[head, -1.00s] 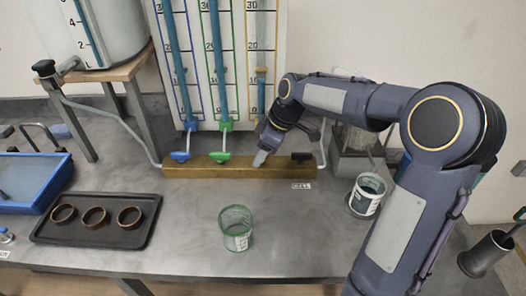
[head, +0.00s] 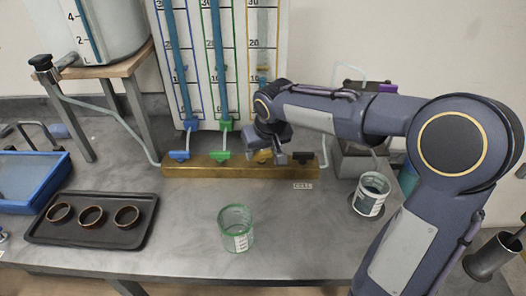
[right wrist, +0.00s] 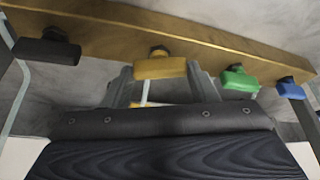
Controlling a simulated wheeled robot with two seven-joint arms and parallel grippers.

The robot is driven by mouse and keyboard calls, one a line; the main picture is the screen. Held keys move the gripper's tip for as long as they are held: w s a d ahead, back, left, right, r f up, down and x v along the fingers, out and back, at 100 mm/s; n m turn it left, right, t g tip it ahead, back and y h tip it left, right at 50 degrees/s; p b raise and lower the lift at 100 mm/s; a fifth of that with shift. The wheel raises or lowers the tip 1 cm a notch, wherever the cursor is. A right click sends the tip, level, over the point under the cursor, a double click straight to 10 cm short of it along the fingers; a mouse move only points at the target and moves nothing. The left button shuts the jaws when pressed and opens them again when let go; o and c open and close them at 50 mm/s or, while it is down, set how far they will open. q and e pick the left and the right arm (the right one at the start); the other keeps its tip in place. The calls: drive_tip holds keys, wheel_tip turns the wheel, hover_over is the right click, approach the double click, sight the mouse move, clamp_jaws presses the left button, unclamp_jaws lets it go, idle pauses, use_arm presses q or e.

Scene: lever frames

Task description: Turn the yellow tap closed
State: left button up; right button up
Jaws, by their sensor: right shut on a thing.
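The yellow tap (head: 263,157) sits on the brass-coloured bar (head: 210,171), between the green tap (head: 220,156) and the black tap (head: 302,157). In the right wrist view, the yellow tap's handle (right wrist: 160,68) lies along the bar, much like its neighbours' handles. My right gripper (head: 270,152) is at the yellow tap and partly covers it in the head view. In the right wrist view its two fingers (right wrist: 162,82) are on either side of the handle, shut on it. My left gripper is not in view.
A blue tap (head: 179,156) is at the bar's left end. Scaled tubes on a panel (head: 235,60) rise behind. A black tray with rings (head: 80,235) lies left. The bench front is mostly clear.

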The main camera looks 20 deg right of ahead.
drive_tip(key=shift+a+m+h+b, duration=0.15)
drive_tip(key=shift+m+h+b, duration=0.55)
drive_tip(key=shift+m, duration=1.4)
drive_tip(key=shift+g, duration=0.3)
drive_tip(key=o, duration=1)
drive_tip(key=v, duration=0.8)
drive_tip(key=shift+p, duration=0.4)
